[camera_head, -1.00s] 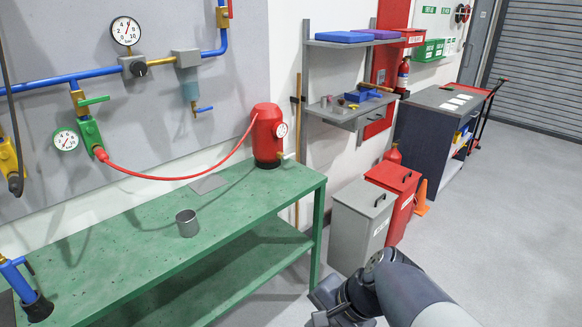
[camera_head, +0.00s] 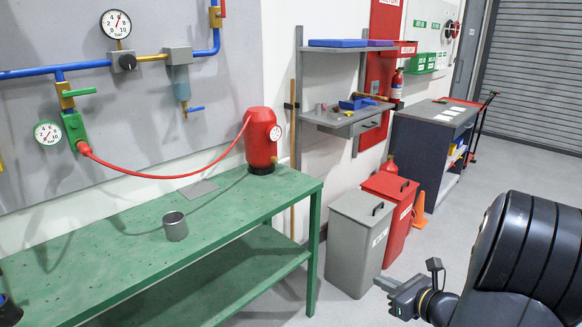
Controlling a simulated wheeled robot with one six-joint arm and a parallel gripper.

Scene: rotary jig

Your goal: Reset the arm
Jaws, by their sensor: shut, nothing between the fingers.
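My arm shows at the lower right as a large dark link close to the camera. My gripper (camera_head: 383,284) is at its end, near the bottom edge, pointing left. It is shut and empty. It hangs over the floor to the right of the green workbench (camera_head: 110,251), just below the grey bin, and appears apart from both. Part of my arm is cut off by the picture's right and bottom edges.
A metal cup (camera_head: 175,227) and a red tank (camera_head: 261,143) stand on the bench. A grey bin (camera_head: 353,248) and a red bin (camera_head: 399,189) stand beyond my gripper, with an orange cone (camera_head: 419,212) behind. Clear floor (camera_head: 462,215) lies farther right.

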